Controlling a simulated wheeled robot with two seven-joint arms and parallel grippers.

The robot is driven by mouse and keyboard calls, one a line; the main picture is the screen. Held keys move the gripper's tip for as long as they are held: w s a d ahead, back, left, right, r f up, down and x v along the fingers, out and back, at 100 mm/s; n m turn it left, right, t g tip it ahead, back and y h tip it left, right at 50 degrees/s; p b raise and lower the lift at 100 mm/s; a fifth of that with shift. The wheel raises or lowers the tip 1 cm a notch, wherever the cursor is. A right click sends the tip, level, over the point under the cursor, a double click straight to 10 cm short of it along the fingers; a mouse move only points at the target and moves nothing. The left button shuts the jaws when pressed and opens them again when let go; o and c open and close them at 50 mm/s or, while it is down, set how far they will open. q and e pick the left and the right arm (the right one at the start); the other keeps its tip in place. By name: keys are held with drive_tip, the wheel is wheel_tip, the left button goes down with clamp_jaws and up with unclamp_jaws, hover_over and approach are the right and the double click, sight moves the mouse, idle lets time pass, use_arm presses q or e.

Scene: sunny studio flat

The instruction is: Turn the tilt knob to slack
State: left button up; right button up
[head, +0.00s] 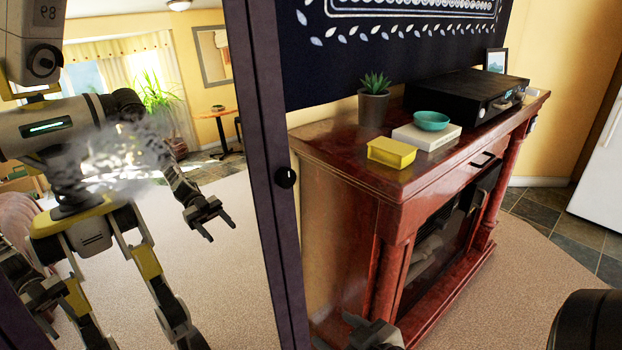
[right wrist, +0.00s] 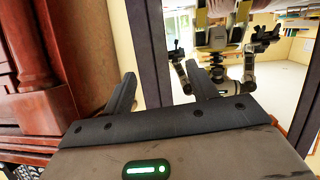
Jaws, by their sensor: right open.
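The tilt knob is a small round black knob (head: 286,178) on the dark side frame of a tall standing mirror (head: 262,120). A pale mark shows on the knob's rim, but its setting is too small to read. My right gripper (head: 335,331) is at the bottom of the head view, below the knob and apart from it. In the right wrist view its two fingers (right wrist: 163,86) are spread and empty, in front of the mirror's frame (right wrist: 146,50). I cannot make out the knob in that view. My left gripper is not directly in view.
A red-brown fireplace cabinet (head: 340,165) stands right of the mirror. On it are a potted succulent (head: 373,107), a yellow box (head: 391,153), a teal bowl (head: 431,121) on a white book (head: 427,138) and a black player (head: 463,95). The glass reflects my body.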

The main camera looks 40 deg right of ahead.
drive_tip(key=w+d+r+n+t, duration=0.1)
drive_tip(key=w+d+r+t, duration=0.2)
drive_tip(key=d+r, duration=0.6)
drive_tip(key=n+t+y, duration=0.1)
drive_tip(key=n+y, duration=0.2)
approach(290, 179)
drive_tip(key=shift+m, duration=0.3)
drive_tip(key=w+p, duration=0.1)
drive_tip(key=w, duration=0.1)
drive_tip(key=w+p, duration=0.1)
drive_tip(key=w, duration=0.1)
drive_tip(key=w+a+p, duration=0.1)
drive_tip(key=w, duration=0.2)
drive_tip(key=shift+a, duration=0.1)
use_arm(q)
drive_tip(key=shift+s+a+r+g, duration=0.3)
drive_tip(key=shift+s+a+r, duration=0.05)
drive_tip(key=shift+s, duration=0.1)
use_arm(e)
drive_tip(key=shift+w+a+f, duration=0.1)
drive_tip(key=shift+w+a, duration=0.05)
drive_tip(key=shift+w, duration=0.4)
drive_tip(key=shift+c, duration=0.4)
use_arm(q)
drive_tip(key=shift+w+r, duration=0.1)
drive_tip(key=shift+r, duration=0.05)
use_arm(e)
drive_tip(key=c, duration=0.9)
